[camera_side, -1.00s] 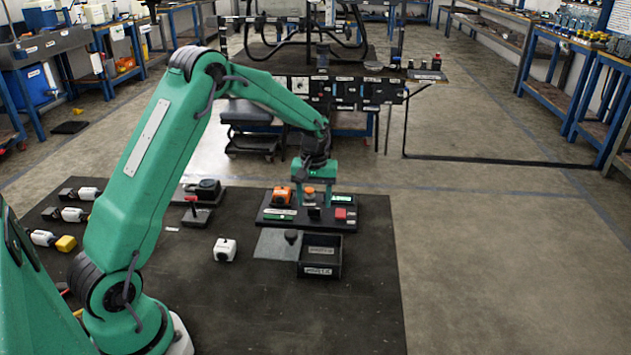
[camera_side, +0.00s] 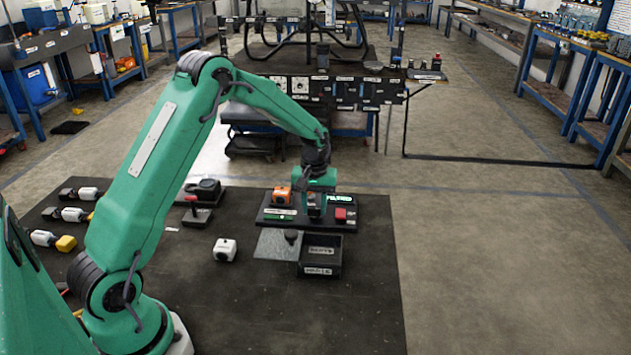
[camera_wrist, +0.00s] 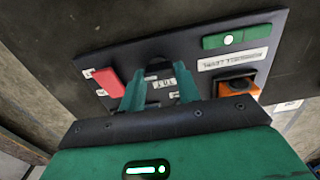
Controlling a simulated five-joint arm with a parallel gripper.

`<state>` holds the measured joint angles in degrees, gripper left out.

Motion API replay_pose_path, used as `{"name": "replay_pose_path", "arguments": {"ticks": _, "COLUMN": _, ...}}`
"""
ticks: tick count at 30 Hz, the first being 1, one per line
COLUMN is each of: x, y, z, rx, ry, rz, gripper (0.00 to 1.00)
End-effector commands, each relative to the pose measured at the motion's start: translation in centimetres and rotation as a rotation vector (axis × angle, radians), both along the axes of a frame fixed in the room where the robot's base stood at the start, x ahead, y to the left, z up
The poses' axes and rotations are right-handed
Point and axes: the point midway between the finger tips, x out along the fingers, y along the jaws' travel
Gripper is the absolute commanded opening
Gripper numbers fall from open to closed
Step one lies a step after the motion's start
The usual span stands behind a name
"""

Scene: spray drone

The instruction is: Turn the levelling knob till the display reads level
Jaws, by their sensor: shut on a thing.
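My gripper (camera_side: 315,203) is lowered onto the middle of the dark control panel (camera_side: 265,222). It is shut on the levelling knob, which the jaws and hand mostly hide. In the wrist view both fingers of my gripper (camera_wrist: 159,88) reach down to the panel, with a small white label and a dark part between them. A green bar with a pale dot (camera_wrist: 229,37) shows in the wrist view.
A red button (camera_side: 341,214) and an orange block (camera_side: 281,196) flank my gripper. An open black bin (camera_side: 321,268) and a grey plate (camera_side: 274,243) with a dark knob stand in front. A white cube (camera_side: 225,250) lies left. The mat's front right is clear.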

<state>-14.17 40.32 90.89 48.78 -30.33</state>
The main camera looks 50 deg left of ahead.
Motion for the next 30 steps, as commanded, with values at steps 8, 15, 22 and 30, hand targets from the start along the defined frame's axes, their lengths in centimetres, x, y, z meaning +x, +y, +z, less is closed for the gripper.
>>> {"name": "replay_pose_path", "arguments": {"ticks": 8, "x": 0.06, "y": -0.02, "z": 0.03, "rx": 0.0, "ry": 0.0, "rz": -0.137, "gripper": 0.1}}
{"name": "replay_pose_path", "arguments": {"ticks": 15, "x": 0.11, "y": -0.07, "z": 0.04, "rx": 0.0, "ry": 0.0, "rz": -0.308, "gripper": 0.1}}
{"name": "replay_pose_path", "arguments": {"ticks": 22, "x": 0.15, "y": -0.12, "z": 0.04, "rx": 0.001, "ry": -0.001, "rz": -0.452, "gripper": 0.1}}
{"name": "replay_pose_path", "arguments": {"ticks": 30, "x": 0.17, "y": -0.13, "z": 0.05, "rx": 0.001, "ry": -0.001, "rz": -0.487, "gripper": 0.1}}
